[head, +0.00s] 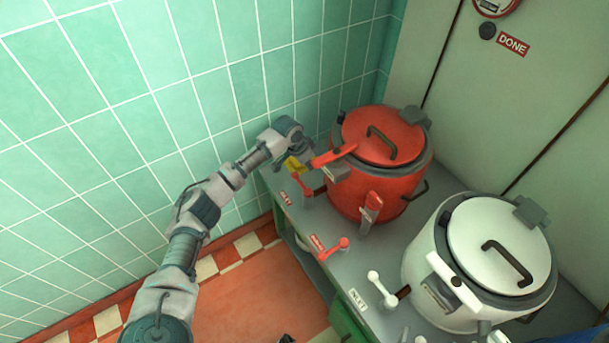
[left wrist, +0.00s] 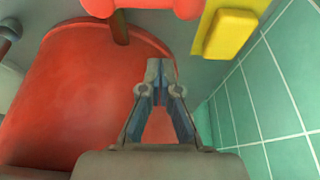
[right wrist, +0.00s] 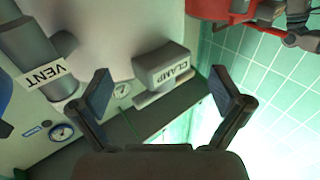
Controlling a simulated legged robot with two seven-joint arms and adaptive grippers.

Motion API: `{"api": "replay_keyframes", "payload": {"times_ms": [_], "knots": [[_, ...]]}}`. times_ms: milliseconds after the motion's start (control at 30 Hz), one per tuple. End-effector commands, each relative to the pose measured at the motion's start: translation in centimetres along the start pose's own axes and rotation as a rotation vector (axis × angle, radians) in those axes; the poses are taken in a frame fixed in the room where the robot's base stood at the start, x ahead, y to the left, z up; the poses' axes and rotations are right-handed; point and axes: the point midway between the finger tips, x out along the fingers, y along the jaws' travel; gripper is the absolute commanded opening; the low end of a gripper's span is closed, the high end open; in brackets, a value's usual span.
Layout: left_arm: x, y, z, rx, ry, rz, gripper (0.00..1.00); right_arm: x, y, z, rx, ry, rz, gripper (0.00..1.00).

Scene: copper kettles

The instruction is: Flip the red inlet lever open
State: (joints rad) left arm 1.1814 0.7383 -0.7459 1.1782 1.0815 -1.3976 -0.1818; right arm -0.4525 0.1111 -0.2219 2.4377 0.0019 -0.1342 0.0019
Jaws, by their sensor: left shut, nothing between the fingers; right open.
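The red kettle (head: 372,185) stands on the counter against the tiled wall. Two small red levers show at the counter's front edge: one upper left (head: 302,186) beside a yellow piece (head: 293,164), one lower (head: 335,248). Their red labels are too small to read surely. My left gripper (head: 306,156) is above the counter's far left end, close to the upper lever and the kettle. In the left wrist view it is shut and empty (left wrist: 158,68); a red bar (left wrist: 150,8) and the yellow piece (left wrist: 230,32) lie beyond its tips. My right gripper (right wrist: 162,88) is open and empty.
The white kettle (head: 480,260) stands right of the red one, with a white lever (head: 380,285) in front. Parts marked VENT (right wrist: 45,75) and CLAMP (right wrist: 162,72) face my right gripper. The tiled wall (head: 230,80) is close to my left arm.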

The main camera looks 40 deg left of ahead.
Motion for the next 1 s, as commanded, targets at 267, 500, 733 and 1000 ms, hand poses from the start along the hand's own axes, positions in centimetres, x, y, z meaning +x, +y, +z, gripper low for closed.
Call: {"api": "replay_keyframes", "payload": {"times_ms": [267,500,733,1000], "knots": [[3.5,-0.2,1.6,0.000,-0.003,-0.003,0.00,-0.4,-0.6,-3.4,0.016,0.265,-0.012,1.00],[2.9,-0.2,3.8,0.001,0.001,-0.001,0.00,-0.6,-0.8,-4.1,0.017,0.313,-0.014,1.00],[2.9,-0.1,4.0,0.001,0.000,-0.001,0.00,-0.3,-0.7,-4.1,0.019,0.319,-0.014,1.00],[2.8,0.0,4.0,-0.002,0.001,-0.002,0.00,-0.3,-0.7,-4.1,0.018,0.312,-0.014,1.00]]}}
